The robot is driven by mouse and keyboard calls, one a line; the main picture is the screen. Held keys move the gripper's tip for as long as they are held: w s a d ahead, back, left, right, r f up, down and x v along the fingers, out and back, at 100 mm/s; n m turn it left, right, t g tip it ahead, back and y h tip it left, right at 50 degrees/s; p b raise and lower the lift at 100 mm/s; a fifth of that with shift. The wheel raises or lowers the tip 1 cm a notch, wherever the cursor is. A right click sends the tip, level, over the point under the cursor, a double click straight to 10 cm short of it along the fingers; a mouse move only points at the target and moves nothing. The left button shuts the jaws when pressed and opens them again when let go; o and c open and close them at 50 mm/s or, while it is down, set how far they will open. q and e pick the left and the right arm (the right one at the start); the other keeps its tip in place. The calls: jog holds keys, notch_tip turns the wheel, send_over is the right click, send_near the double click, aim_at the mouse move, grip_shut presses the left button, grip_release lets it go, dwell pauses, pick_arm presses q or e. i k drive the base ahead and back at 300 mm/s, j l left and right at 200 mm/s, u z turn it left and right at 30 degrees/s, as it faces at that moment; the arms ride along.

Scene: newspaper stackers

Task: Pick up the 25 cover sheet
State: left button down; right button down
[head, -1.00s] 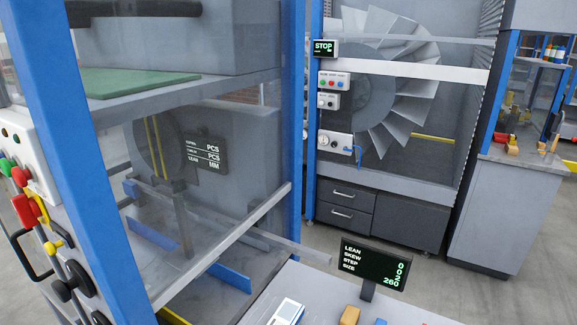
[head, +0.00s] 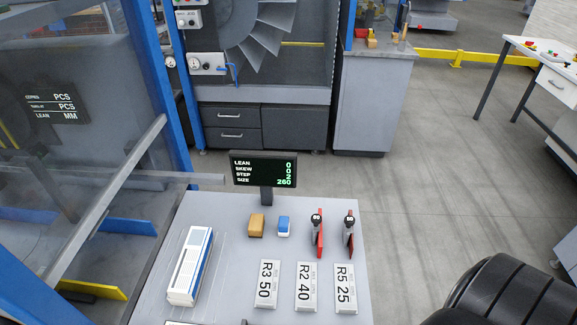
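A small pale plate marked "R5 25" (head: 345,288) lies at the right of a row of labelled plates on the grey table (head: 215,215). I cannot tell whether it is the 25 cover sheet or only a label. Beside it lie plates marked "R2 40" (head: 306,287) and "R3 50" (head: 268,284). Neither of my grippers shows in the head view.
Open floor (head: 450,180) lies to the right.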

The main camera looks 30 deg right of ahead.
aim_at(344, 276)
jog(key=z, duration=1.2)
